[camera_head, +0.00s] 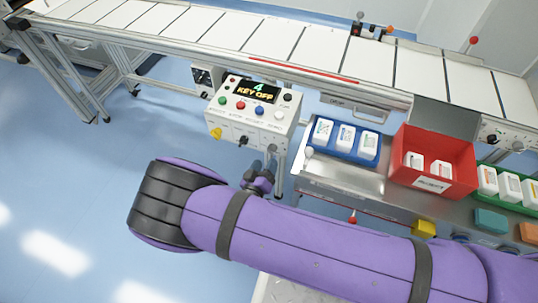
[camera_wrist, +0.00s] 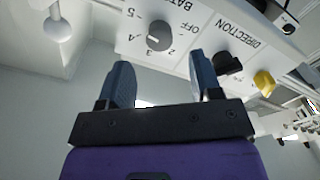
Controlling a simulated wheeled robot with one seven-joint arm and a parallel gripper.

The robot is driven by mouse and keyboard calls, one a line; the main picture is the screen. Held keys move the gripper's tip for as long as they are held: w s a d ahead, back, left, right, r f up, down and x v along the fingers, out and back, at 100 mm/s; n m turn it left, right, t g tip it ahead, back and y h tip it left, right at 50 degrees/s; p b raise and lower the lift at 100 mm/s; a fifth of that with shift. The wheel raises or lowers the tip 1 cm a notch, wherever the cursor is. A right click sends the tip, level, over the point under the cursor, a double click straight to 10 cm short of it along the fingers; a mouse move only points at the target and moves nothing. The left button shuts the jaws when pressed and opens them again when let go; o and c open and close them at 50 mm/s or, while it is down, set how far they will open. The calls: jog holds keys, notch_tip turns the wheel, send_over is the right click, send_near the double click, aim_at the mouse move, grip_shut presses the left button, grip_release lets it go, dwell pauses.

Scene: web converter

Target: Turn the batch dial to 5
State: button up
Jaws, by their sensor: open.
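The batch dial (camera_wrist: 160,31) is a round dark knob on the white control box front, seen upside down in the wrist view. Printed numbers and OFF surround it; its pale pointer mark appears to be near 3 and 4, too small to tell exactly. My gripper (camera_wrist: 161,76) is open, its two blue-grey fingers apart and short of the dial, with nothing between them. In the head view my gripper (camera_head: 260,179) is just below the control box (camera_head: 247,119). The box's display (camera_head: 256,91) reads 4 and KEY OFF.
A black direction knob (camera_wrist: 228,65) and a yellow knob (camera_wrist: 264,82) sit beside the dial. A white ball-ended lever (camera_wrist: 57,29) is at upper left. A blue tray (camera_head: 315,146) and red bin (camera_head: 397,173) stand right of the box.

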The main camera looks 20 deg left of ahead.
jog(key=s, duration=0.5)
jog(key=shift+a, duration=0.2)
jog(key=shift+w, duration=0.1)
